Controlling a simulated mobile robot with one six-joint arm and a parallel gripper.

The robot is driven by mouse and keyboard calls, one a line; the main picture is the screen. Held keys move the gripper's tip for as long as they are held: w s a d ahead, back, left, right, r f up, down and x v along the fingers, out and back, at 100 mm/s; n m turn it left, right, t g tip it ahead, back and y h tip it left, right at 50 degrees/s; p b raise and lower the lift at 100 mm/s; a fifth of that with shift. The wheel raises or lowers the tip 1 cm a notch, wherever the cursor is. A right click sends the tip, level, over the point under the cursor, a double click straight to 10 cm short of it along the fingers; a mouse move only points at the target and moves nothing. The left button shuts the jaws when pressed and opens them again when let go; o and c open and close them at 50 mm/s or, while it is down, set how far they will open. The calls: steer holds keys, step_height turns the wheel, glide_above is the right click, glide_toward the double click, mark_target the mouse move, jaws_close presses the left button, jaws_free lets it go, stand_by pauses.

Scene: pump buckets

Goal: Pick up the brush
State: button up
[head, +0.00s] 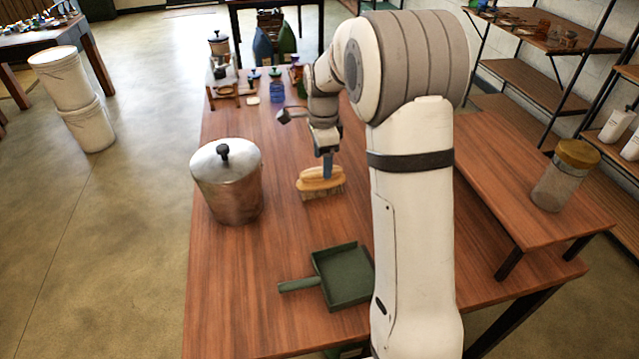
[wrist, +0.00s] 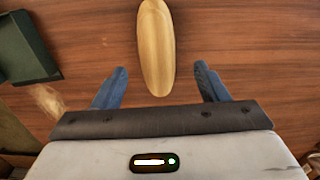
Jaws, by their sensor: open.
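The brush (head: 311,186) lies on the wooden table, with a pale wooden back on top and tan bristles below. In the wrist view its long oval wooden back (wrist: 157,45) lies lengthwise, ahead of and centred between my two blue fingers. My gripper (head: 327,168) points down just above or beside the brush in the head view. In the wrist view my gripper (wrist: 158,84) is open, one finger on each side of the brush's line, with nothing held. The exact height gap to the brush cannot be told.
A lidded metal pot (head: 228,185) stands left of the brush. A dark green dustpan (head: 345,277) lies nearer on the table. Jars (head: 277,90) and other small items stand at the far end. A raised wooden shelf (head: 510,180) with a jar (head: 566,177) is at the right.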

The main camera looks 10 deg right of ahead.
mark_target(321, 179)
step_height(321, 179, down, 7)
steer(key=shift+s+a+r, duration=0.15)
steer(key=shift+c, duration=0.6)
steer(key=c, duration=1)
steer(key=shift+o, duration=0.2)
step_height(321, 179, up, 10)
steer(key=shift+r, duration=0.1)
